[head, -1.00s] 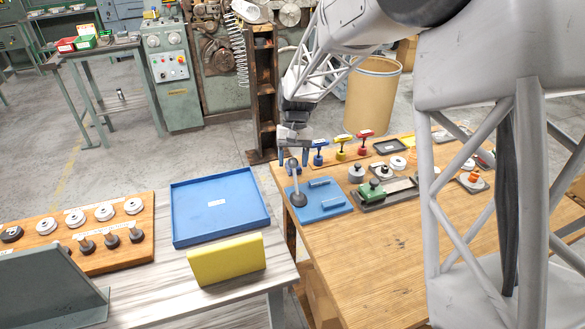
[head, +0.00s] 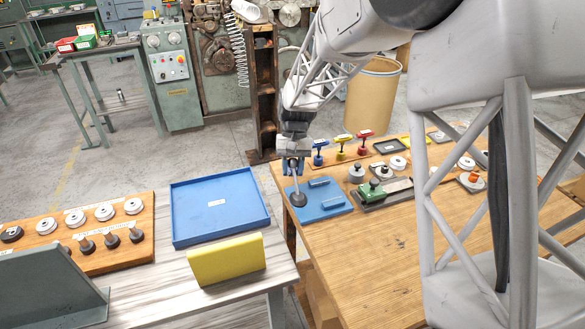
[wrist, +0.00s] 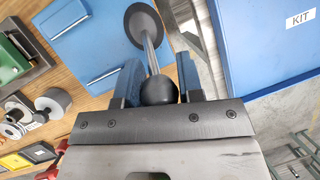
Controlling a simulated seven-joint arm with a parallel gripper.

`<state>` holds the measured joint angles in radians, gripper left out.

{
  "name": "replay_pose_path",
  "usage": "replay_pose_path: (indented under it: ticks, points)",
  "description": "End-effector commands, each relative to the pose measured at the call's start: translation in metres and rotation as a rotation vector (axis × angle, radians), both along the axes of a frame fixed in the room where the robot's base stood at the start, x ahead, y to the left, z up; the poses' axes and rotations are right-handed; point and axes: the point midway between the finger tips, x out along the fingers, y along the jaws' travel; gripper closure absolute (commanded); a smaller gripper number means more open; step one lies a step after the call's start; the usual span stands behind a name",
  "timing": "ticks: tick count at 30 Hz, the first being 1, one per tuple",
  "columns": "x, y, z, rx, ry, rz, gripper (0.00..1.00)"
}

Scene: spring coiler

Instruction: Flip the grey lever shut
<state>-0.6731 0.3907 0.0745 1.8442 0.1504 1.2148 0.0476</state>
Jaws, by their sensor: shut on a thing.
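The grey lever (head: 294,178) stands up from a round dark base at the left end of a blue plate (head: 331,209) on the wooden bench. In the wrist view the lever's grey rod (wrist: 150,54) runs from its round base to a dark ball knob (wrist: 158,91). My gripper (head: 293,165) is at the top of the lever. In the wrist view my gripper (wrist: 157,88) has its two blue-grey fingers on either side of the knob, shut on it. The fingers partly hide the knob in the head view.
A blue tray (head: 218,238) labelled KIT in the wrist view lies to the left, beside a yellow block (head: 226,261). Blue, yellow and red T-handled pieces (head: 341,150) stand behind the plate. The bench front is clear.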

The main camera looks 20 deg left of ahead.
Motion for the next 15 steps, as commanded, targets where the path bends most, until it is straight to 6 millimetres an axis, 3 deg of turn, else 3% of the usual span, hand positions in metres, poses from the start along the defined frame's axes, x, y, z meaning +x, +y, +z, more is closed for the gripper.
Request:
replay_pose_path:
  ticks: [15]
  points:
    - [-0.0022,-0.0016,0.0012,0.021,-0.021,0.0,1.0]
